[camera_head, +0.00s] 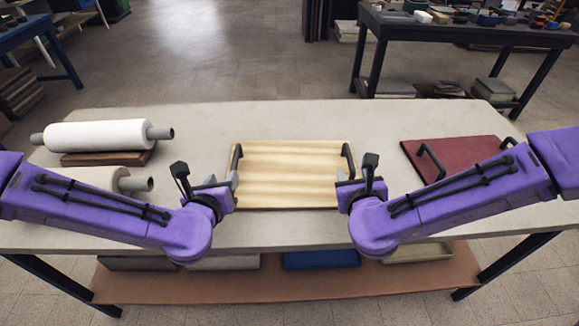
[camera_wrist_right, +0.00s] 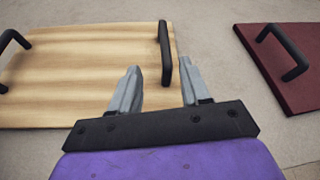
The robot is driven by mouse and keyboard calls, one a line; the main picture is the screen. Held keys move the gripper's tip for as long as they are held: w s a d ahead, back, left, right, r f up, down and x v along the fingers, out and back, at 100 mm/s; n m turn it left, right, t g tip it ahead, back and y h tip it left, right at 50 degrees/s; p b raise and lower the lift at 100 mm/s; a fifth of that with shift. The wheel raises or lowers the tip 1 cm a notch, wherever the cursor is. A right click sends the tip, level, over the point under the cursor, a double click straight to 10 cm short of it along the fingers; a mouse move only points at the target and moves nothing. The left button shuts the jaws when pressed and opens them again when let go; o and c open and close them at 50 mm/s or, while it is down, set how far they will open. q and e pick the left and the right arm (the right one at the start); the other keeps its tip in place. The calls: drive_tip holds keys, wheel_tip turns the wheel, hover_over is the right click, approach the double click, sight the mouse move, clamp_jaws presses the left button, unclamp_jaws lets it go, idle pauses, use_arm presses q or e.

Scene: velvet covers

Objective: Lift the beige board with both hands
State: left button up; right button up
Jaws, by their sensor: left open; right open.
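The beige board (camera_head: 291,180) lies flat on the table between my two arms. It has a black handle at its left side (camera_head: 237,158) and another at its right side (camera_head: 348,160). My left gripper (camera_head: 232,184) is open at the board's left edge, close to the left handle. My right gripper (camera_head: 342,180) is open at the board's right edge. In the right wrist view, the board (camera_wrist_right: 85,65) fills the left, and the right handle (camera_wrist_right: 165,55) stands between and beyond the open fingertips (camera_wrist_right: 160,75). Whether the fingers touch it I cannot tell.
A dark red board (camera_head: 455,155) with black handles lies at the right of the table (camera_head: 215,122). White rollers (camera_head: 97,135) lie at the left, one on a brown board. A second table (camera_head: 470,32) with small items stands behind. The table's back middle is clear.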

sight(236, 162)
use_arm(q)
drive_tip(key=shift+d, duration=0.25)
use_arm(e)
drive_tip(key=shift+s+d, duration=0.1)
drive_tip(key=shift+d, duration=0.2)
use_arm(q)
drive_tip(key=shift+w+d+f, duration=0.1)
drive_tip(key=shift+w+d, duration=0.1)
drive_tip(key=shift+w, duration=0.15)
use_arm(e)
drive_tip(key=shift+w+d+f, duration=0.1)
drive_tip(key=shift+w+d, duration=0.1)
drive_tip(key=shift+w, duration=0.05)
use_arm(q)
drive_tip(key=x, duration=1)
use_arm(e)
drive_tip(key=x, duration=1)
drive_tip(key=shift+a+f, duration=0.1)
use_arm(q)
clamp_jaws()
use_arm(e)
clamp_jaws()
